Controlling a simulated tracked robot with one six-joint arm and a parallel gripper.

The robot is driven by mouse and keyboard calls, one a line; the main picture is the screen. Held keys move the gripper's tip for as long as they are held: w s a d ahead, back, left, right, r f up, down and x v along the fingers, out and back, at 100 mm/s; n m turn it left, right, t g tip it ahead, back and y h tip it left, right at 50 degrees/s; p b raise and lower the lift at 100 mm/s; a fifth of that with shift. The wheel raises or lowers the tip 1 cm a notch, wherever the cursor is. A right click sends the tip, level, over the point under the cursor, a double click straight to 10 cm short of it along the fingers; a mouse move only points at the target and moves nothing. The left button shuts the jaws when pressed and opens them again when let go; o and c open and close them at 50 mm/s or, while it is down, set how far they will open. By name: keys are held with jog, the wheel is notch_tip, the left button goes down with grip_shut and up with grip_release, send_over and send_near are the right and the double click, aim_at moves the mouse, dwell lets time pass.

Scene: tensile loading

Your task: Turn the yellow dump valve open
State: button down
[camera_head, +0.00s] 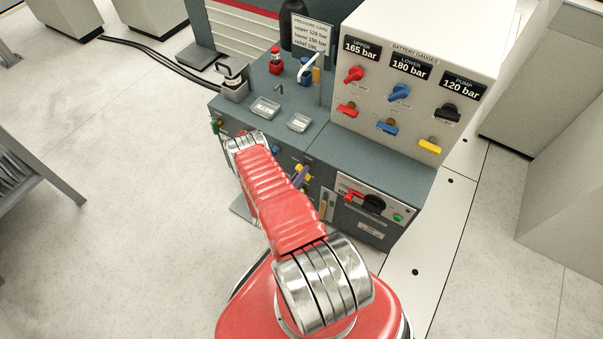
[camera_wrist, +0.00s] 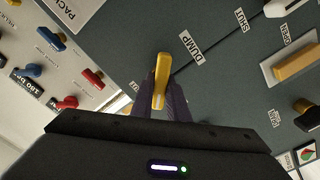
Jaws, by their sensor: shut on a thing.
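The yellow dump valve handle (camera_wrist: 161,70) stands beside the DUMP label (camera_wrist: 190,47) in the wrist view. My gripper (camera_wrist: 162,98) is shut on this handle, with its purple fingers on either side and the handle's end showing between them. In the head view my gripper (camera_head: 299,178) is at the cabinet's front face, with a bit of the yellow handle (camera_head: 305,170) beside it. A SHUT label (camera_wrist: 240,20) and an OPEN label (camera_wrist: 285,33) show further along the panel. The handle's base and exact angle are partly hidden.
A yellow-orange bar (camera_wrist: 297,62) on a pale plate and a black knob (camera_wrist: 304,105) sit to the right in the wrist view. The gauge panel (camera_head: 420,70) with coloured knobs rises behind the bench.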

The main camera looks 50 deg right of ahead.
jog(key=n, duration=0.4)
jog(key=shift+w+f+n, duration=0.1)
jog(key=shift+w+n, duration=0.15)
jog(key=shift+n, duration=0.05)
jog(key=n, duration=0.4)
jog(key=shift+w+f+n, duration=0.1)
jog(key=shift+f+n, duration=0.1)
jog(key=shift+n, duration=0.2)
jog(key=c, duration=1.7)
grip_release()
jog(key=a, duration=0.4)
jog(key=s+a, duration=0.1)
jog(key=a, duration=0.8)
jog(key=shift+s+a+f, duration=0.1)
jog(key=shift+s+a, duration=0.15)
jog(key=shift+a, duration=0.15)
